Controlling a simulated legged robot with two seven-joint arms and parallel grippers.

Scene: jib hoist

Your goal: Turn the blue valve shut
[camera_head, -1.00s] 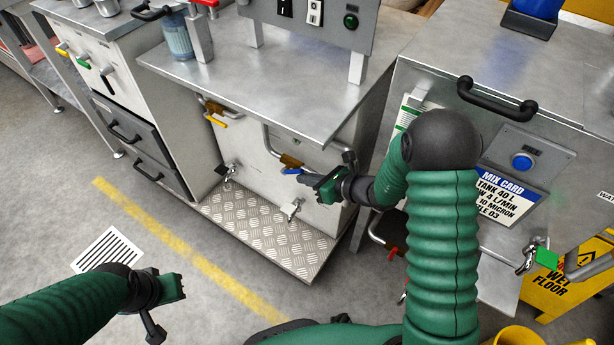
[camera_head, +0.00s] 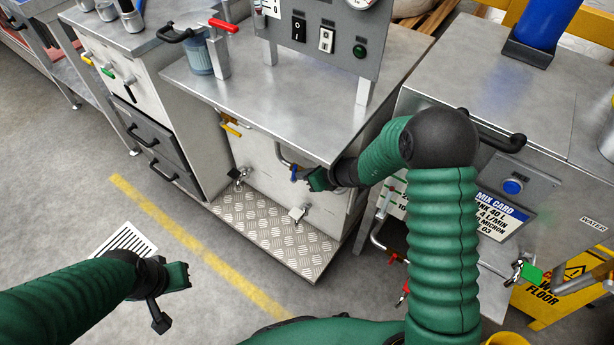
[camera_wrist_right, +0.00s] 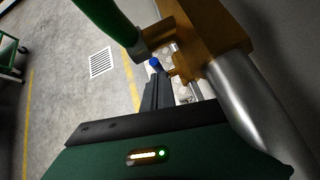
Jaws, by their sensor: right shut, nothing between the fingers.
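The blue valve handle (camera_head: 293,173) shows as a small, roughly upright strip on the pipe at the front of the middle cabinet. In the right wrist view a blue tip (camera_wrist_right: 155,63) shows just beyond the fingers, beside the brass valve body (camera_wrist_right: 190,40). My right gripper (camera_head: 303,178) is at the handle, just to its right in the head view, and partly hides the valve. Its fingers (camera_wrist_right: 155,92) are shut with nothing between them; I cannot tell whether they touch the handle. My left gripper (camera_head: 184,275) hangs over the floor at lower left, away from the valve.
A yellow-handled valve (camera_head: 231,130) sits up and left on the same cabinet. The steel pipe (camera_wrist_right: 245,100) runs close beside my right gripper. A tread plate (camera_head: 270,230) lies below. The right-hand cabinet (camera_head: 420,110) stands close to my right arm.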

